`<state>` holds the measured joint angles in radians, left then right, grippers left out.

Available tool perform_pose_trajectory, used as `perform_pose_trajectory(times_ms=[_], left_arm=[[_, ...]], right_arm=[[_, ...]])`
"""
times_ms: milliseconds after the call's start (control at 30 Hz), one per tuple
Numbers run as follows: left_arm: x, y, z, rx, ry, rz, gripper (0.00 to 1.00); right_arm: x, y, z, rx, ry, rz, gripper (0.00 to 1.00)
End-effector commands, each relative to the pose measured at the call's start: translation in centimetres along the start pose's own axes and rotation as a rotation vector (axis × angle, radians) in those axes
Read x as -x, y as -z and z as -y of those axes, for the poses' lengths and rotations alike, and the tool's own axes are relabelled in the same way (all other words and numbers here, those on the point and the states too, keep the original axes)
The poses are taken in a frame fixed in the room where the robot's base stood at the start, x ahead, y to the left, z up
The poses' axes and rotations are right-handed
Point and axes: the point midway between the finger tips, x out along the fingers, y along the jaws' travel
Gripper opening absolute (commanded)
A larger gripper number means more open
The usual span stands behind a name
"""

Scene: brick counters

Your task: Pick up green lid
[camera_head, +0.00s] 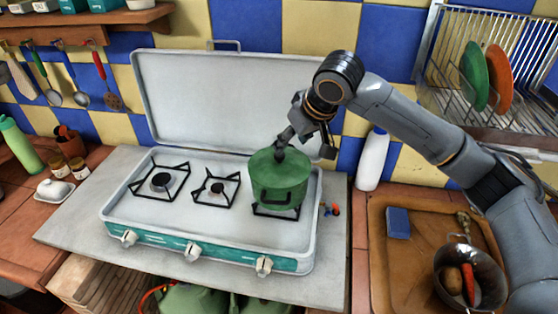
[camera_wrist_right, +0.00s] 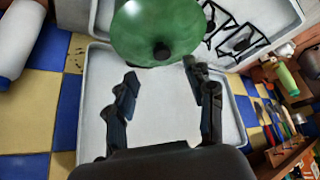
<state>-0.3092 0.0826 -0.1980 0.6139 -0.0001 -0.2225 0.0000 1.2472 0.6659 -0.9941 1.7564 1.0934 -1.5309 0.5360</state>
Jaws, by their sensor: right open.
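A green pot (camera_head: 279,189) stands on the right burner of a camping stove in the head view, with its green lid (camera_head: 277,159) on top. The lid also shows from above in the right wrist view (camera_wrist_right: 135,25), with its dark knob (camera_wrist_right: 161,50). My right gripper (camera_head: 281,150) is at the lid's top in the head view, and its fingers hide the knob there. In the right wrist view the right gripper (camera_wrist_right: 158,78) has its fingers spread wide, with nothing between them and the knob just beyond the tips. My left gripper is not in view.
The stove's raised cover (camera_head: 215,100) stands behind the pot. A white bottle (camera_head: 371,160) stands to the right. Further right are a sink with a blue sponge (camera_head: 397,222) and a metal pot (camera_head: 470,277), below a dish rack (camera_head: 489,80).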

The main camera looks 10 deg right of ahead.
Motion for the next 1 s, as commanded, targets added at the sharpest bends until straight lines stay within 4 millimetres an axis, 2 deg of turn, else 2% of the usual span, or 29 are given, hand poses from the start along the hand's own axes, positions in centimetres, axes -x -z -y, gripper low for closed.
perform_pose_trajectory(times_ms=[100, 200, 367, 500, 667, 867, 900, 1000], left_arm=[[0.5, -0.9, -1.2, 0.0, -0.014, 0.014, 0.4], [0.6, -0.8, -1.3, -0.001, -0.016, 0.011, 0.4], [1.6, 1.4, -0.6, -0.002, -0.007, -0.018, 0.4], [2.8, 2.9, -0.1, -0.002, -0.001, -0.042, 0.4], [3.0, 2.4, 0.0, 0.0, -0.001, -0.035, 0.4], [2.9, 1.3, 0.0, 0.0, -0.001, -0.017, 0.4], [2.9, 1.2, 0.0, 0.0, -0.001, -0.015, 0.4], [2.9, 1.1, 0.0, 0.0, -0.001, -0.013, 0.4]], right_arm=[[-1.6, 0.1, 0.0, 0.0, 0.001, 0.001, 0.54], [-2.2, 0.0, 0.1, 0.002, 0.001, 0.0, 0.54], [-3.5, 0.2, 0.1, 0.001, 0.001, 0.003, 0.54], [-5.8, 0.4, 0.2, 0.0, 0.001, 0.004, 0.54], [-7.3, 0.3, 0.2, 0.001, 0.001, 0.0, 0.54], [-7.6, 0.2, 0.2, 0.002, 0.001, 0.0, 0.54], [-7.6, 0.2, 0.2, 0.002, 0.001, 0.0, 0.52], [-7.5, 0.3, 0.2, 0.002, 0.001, -0.001, 0.31]])
